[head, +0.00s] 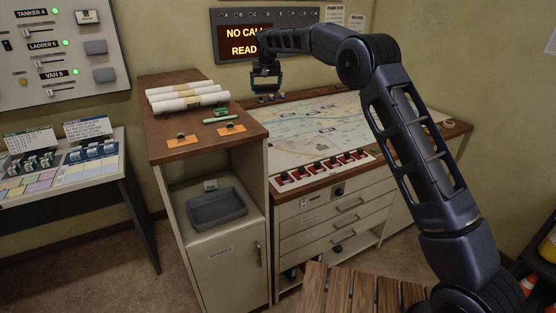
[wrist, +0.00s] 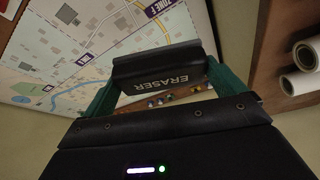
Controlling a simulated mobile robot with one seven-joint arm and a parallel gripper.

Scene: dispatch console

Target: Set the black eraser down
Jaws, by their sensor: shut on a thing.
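My gripper (head: 266,80) is above the back left of the map table (head: 290,148) in the head view. In the wrist view its two green fingers (wrist: 162,82) are shut on the ends of the black eraser (wrist: 160,66). The eraser is a dark bar with white "ERASER" lettering, upside down in that view. It is held in the air, with the map beyond it. In the head view the eraser is small and dark and hard to tell from the gripper.
A grey tray (head: 216,221) sits on the shelf below. Red switches (head: 320,167) line the map's front edge.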

